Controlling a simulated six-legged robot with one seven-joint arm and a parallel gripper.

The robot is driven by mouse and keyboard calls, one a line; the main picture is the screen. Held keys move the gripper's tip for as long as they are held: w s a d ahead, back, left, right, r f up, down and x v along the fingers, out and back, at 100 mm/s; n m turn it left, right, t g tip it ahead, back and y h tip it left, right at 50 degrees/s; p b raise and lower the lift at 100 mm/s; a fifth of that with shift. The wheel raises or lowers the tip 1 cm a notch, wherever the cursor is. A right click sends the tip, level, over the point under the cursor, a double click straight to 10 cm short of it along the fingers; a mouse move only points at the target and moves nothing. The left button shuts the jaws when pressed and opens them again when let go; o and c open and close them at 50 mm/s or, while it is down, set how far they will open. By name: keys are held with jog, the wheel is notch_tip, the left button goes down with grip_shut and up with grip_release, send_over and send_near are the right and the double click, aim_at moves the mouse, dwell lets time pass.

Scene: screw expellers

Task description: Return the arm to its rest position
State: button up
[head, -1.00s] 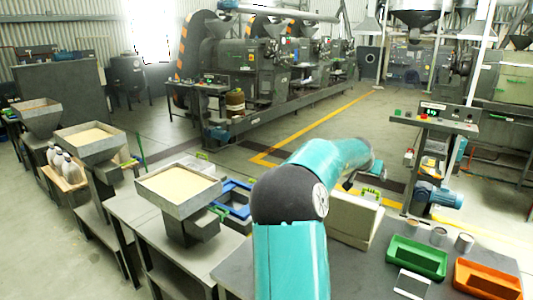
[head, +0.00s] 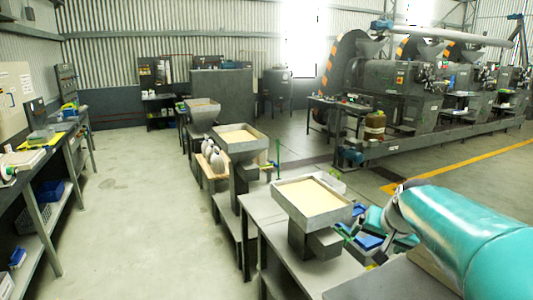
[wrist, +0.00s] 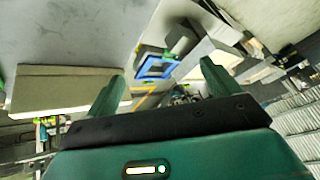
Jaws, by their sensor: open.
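My arm (head: 465,235) shows as a teal link with a dark joint at the lower right of the head view. In the wrist view my gripper (wrist: 162,82) has its two green fingers well apart, with nothing between them. Past the fingers, a blue-rimmed tray (wrist: 157,67) shows in the gap, some way off.
A hopper of pale meal (head: 313,200) stands on the grey table beside my arm. More hoppers (head: 239,141) stand in a row behind it. A beige box (wrist: 62,90) is left of the fingers. Open floor (head: 150,190) lies at left, with a workbench (head: 40,185) beyond.

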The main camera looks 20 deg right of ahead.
jog(key=s+a+f+n, duration=0.1)
jog(key=s+a, duration=0.3)
jog(key=a, duration=0.4)
jog(key=s+a+f+n+y, duration=0.1)
jog(key=s+a+n, duration=0.3)
jog(key=a, duration=0.4)
jog(key=s+a+f+n+g+y, duration=0.1)
jog(key=s+a+n, duration=0.2)
jog(key=a, duration=0.6)
jog(key=s, duration=0.2)
jog(key=shift+s+f, duration=0.35)
